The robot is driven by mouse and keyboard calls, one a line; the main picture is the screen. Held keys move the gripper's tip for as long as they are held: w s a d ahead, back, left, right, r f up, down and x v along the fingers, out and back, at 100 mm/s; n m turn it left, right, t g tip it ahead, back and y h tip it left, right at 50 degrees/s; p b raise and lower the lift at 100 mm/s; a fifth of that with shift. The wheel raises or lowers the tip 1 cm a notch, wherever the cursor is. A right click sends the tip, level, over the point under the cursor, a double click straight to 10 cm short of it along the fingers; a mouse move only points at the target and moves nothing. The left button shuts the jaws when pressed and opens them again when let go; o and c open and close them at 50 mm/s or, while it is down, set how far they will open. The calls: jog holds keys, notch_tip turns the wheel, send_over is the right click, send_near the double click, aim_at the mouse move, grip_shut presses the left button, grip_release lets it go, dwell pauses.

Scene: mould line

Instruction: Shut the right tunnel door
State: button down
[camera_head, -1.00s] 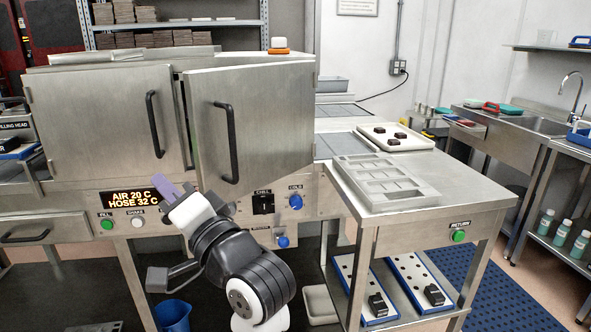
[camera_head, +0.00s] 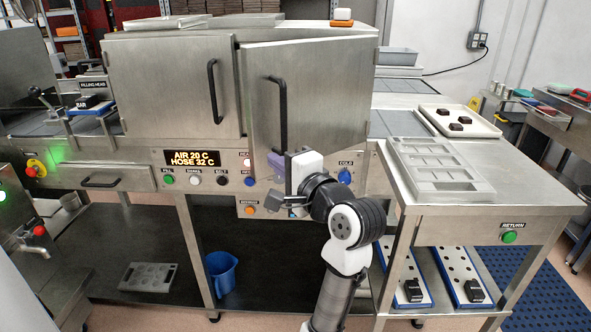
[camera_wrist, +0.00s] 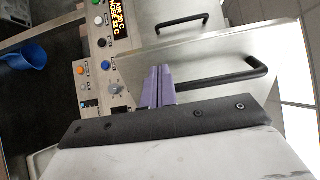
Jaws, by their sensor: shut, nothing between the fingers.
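The right tunnel door (camera_head: 325,95) is a brushed steel panel that stands ajar, swung out from the cabinet front. Its black bar handle (camera_head: 283,112) is on its left side; the handle also shows in the wrist view (camera_wrist: 225,82). The left tunnel door (camera_head: 165,90) looks flush with the cabinet and has its own black handle (camera_head: 213,97). My gripper (camera_head: 276,160) has purple fingers, shut and empty, just below the lower end of the right door's handle.
A control panel with knobs and a lit display (camera_head: 187,157) runs below the doors. A steel return table (camera_head: 490,195) with a grey mould stands at right. A blue jug (camera_head: 221,272) sits on the lower shelf. A tray of dark pieces (camera_head: 458,121) lies behind the mould.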

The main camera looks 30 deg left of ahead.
aim_at(259, 149)
jog(key=shift+p+x, duration=0.45)
jog(key=shift+x, duration=1.7)
